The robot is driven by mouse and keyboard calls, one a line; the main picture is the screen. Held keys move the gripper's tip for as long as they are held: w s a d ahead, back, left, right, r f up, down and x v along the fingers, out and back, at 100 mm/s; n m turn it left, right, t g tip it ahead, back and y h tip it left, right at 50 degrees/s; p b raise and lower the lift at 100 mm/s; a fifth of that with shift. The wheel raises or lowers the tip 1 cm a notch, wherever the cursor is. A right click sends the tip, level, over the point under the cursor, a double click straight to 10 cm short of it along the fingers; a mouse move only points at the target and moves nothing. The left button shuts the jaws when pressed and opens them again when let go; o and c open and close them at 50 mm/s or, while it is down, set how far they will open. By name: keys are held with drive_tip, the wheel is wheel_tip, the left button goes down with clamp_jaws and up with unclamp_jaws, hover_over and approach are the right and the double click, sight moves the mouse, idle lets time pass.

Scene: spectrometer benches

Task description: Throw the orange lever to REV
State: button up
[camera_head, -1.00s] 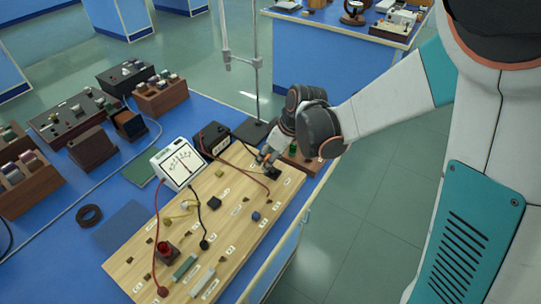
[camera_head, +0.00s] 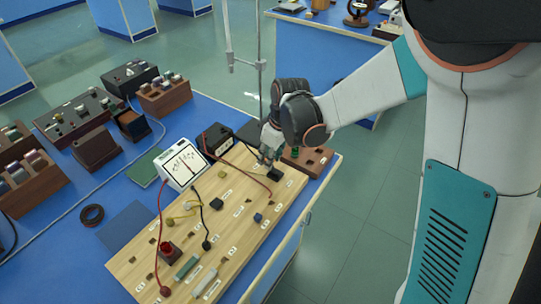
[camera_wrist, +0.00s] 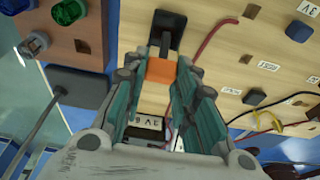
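The orange lever (camera_wrist: 160,71) shows in the wrist view as an orange block between the two fingertips of my gripper (camera_wrist: 162,78). A dark stem joins it to a black switch base (camera_wrist: 172,28) on the wooden board. The fingers flank the orange block closely on both sides. I cannot tell whether they press on it. In the head view my gripper (camera_head: 266,158) reaches down at the far right end of the board (camera_head: 140,262), over the black base (camera_head: 267,176). The orange lever is hidden there. No REV marking is readable.
A red lead (camera_head: 252,174) runs close to the gripper. A black box (camera_head: 216,139) and a white meter (camera_head: 181,165) stand left of it. A brown block with a green knob (camera_head: 308,161) sits just right. A stand pole (camera_head: 260,75) rises behind.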

drive_tip(key=o, duration=0.4)
drive_tip(key=v, duration=1.2)
